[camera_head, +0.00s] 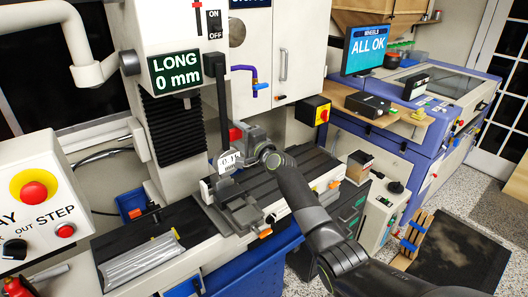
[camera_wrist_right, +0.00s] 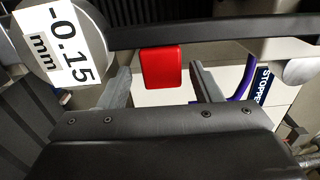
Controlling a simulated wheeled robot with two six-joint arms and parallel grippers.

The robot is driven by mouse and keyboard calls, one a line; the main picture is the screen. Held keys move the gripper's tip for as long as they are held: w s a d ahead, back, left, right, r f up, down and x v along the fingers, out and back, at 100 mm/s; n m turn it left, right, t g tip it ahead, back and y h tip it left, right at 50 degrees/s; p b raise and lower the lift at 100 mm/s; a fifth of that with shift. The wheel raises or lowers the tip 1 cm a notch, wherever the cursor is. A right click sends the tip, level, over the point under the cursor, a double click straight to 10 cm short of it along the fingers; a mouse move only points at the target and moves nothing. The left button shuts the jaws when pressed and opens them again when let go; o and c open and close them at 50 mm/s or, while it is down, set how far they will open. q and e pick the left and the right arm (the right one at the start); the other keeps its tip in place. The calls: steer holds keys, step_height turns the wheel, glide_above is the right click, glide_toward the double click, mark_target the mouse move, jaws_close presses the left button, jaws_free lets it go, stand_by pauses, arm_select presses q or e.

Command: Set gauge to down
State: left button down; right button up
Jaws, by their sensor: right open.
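The gauge (camera_head: 229,161) is a small round unit with a white label, at the lower end of a dark vertical bar (camera_head: 223,105) beside the machine head. In the right wrist view the gauge (camera_wrist_right: 62,45) reads -0.15 mm, and a dark bar (camera_wrist_right: 210,33) runs right from it. A red block (camera_wrist_right: 161,68) shows just below that bar; it also shows in the head view (camera_head: 235,134). My right gripper (camera_wrist_right: 163,84) is open, with the red block in view between its fingers; contact cannot be told. My left gripper is not in view.
The vise (camera_head: 240,208) and slotted machine table (camera_head: 297,177) lie beneath the gauge. The LONG 0 mm display (camera_head: 176,69) is on the machine head to the left. A red stop button (camera_head: 34,192) is at far left, and a yellow-red switch (camera_head: 313,111) is right.

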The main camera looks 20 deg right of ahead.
steer(key=v, duration=1.5)
steer(key=shift+s, duration=0.4)
steer(key=s+d+f+n+g+h+b, duration=0.1)
steer(key=s+d+f+n+g+h, duration=0.35)
steer(key=f, duration=1.15)
steer(key=s+d+f+m+g+y+b, duration=0.15)
steer(key=s+f, duration=0.55)
steer(key=f, duration=0.8)
steer(key=s+d+f+n+g+h+b, duration=0.25)
steer(key=s+f, duration=0.25)
steer(key=f, duration=1.1)
steer(key=s+d+f+n+g+h, duration=0.1)
steer(key=s+f+n+g, duration=0.1)
steer(key=s+f, duration=0.7)
steer(key=s+d+f+n+g+h, duration=0.1)
steer(key=s+f+n+g, duration=0.1)
steer(key=s+f, duration=0.65)
steer(key=s+a+f+n+g+b, duration=0.1)
steer(key=s+f+n, duration=0.1)
steer(key=s, duration=1)
steer(key=s+f+n+g+b, duration=0.1)
steer(key=s+f+n+g, duration=0.1)
steer(key=s, duration=1)
steer(key=shift+s+a+f, duration=0.2)
steer(key=shift+a+f, duration=0.2)
steer(key=shift+f, duration=0.2)
